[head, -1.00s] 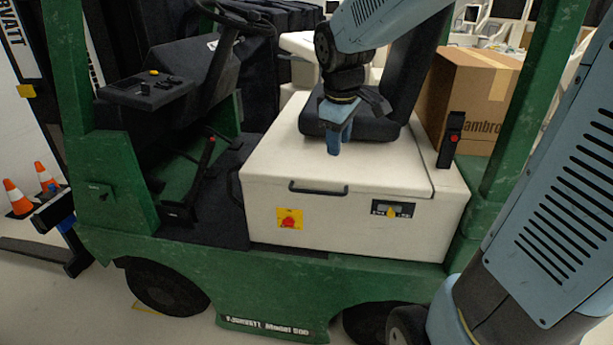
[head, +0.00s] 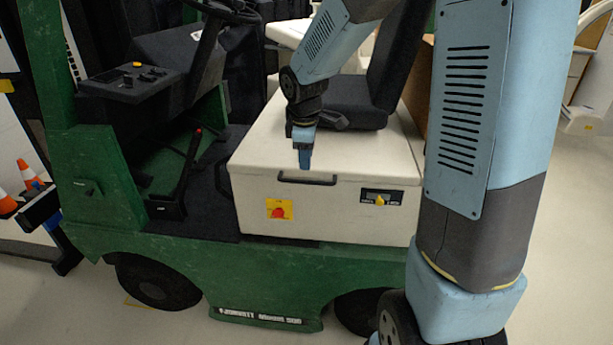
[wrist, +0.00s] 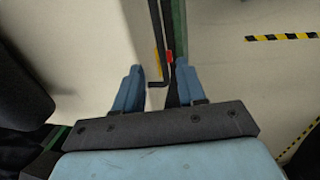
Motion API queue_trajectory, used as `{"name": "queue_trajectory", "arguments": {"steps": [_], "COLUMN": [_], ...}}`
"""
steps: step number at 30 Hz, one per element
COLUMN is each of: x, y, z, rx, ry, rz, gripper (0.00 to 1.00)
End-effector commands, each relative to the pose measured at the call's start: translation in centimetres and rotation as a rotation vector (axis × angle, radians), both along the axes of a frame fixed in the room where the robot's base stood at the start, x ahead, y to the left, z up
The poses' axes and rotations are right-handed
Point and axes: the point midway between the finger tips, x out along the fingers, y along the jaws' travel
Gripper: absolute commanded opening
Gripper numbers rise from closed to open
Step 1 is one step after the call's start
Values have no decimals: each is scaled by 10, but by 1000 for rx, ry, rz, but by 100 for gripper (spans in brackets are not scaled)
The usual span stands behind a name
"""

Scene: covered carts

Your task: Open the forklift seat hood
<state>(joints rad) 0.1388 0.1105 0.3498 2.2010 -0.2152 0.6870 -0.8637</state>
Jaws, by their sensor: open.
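The white seat hood (head: 362,158) of the green forklift is closed, with the black seat (head: 345,103) on top. Its black handle (head: 307,179) is on the upper front face. My gripper (head: 305,165) points down at the hood's front edge, just above the handle in the head view. In the wrist view my gripper (wrist: 158,86) has its two blue fingers apart, and the handle (wrist: 154,35) shows in the gap between them, its end near the fingertips. I cannot tell whether a finger touches it. The hood (wrist: 85,40) fills the left of that view.
Below the handle are a yellow plate with a red knob (head: 279,210) and a small panel (head: 381,199). The steering wheel (head: 228,10) and a red-tipped lever (head: 190,165) stand left. A cardboard box (head: 417,85) is mostly hidden. Open floor (wrist: 255,80) lies before the forklift.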

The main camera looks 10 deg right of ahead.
Motion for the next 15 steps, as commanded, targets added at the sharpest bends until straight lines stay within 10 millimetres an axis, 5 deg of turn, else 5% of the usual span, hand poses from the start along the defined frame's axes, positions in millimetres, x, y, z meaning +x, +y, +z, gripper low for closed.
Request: {"name": "queue_trajectory", "arguments": {"steps": [6,15], "x": [6,12], "y": [-2,-4], "z": [-38,-70], "rx": [0,0], "ry": [3,1], "rz": [0,0], "gripper": [40,40]}}
